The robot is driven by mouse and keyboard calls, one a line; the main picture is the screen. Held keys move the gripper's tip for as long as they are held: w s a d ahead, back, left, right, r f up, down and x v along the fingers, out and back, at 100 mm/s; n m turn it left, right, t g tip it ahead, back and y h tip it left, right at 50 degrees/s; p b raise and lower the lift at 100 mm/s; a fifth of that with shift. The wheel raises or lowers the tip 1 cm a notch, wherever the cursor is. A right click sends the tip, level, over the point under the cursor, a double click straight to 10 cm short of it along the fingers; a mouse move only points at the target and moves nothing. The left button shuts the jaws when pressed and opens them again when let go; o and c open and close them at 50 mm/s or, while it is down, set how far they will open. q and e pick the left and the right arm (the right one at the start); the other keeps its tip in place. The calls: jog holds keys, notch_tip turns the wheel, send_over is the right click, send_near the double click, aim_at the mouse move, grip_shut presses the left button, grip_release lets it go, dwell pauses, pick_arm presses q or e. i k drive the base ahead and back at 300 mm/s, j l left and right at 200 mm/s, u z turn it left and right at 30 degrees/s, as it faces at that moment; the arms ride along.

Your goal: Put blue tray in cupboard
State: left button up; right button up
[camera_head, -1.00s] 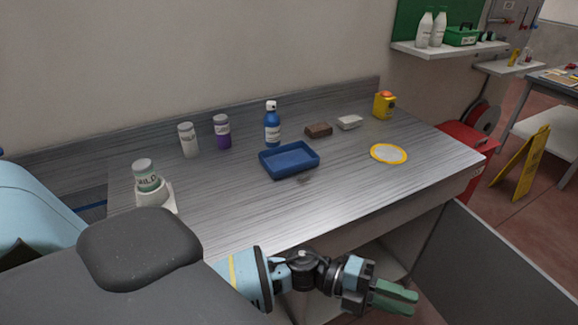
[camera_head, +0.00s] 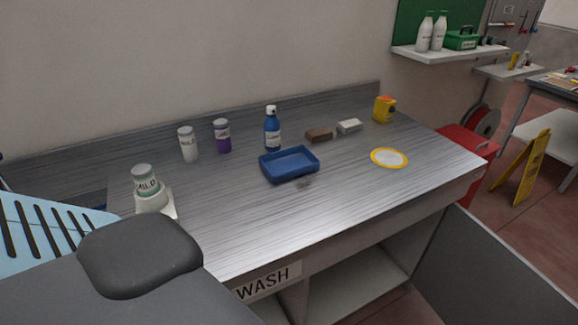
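The blue tray (camera_head: 289,166) is a shallow, empty rectangular tray. It lies flat near the middle of the grey worktop, in front of the blue bottle. Below the worktop is an open cupboard (camera_head: 357,282) with a shelf inside. A grey door panel (camera_head: 490,270) stands open at its right, and a "WASH" label (camera_head: 264,284) is on the front at the left. Part of the cupboard's inside is hidden by my body. Neither of my grippers is in view.
A blue bottle (camera_head: 272,130), purple bottle (camera_head: 222,136) and white bottle (camera_head: 188,144) stand behind the tray. A brown block (camera_head: 319,135), white block (camera_head: 349,126), yellow button box (camera_head: 385,109) and yellow-rimmed disc (camera_head: 389,158) are to its right. The worktop's front is clear.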

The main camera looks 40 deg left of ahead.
aim_at(328, 285)
jog(key=i+l, duration=0.15)
jog(key=l, duration=0.2)
jog(key=i+l, duration=0.15)
jog(key=l, duration=0.2)
jog(key=i+l, duration=0.1)
jog(key=l, duration=0.2)
jog(key=i+l, duration=0.15)
jog(key=l, duration=0.2)
jog(key=l+u, duration=0.15)
jog(key=u, duration=1.75)
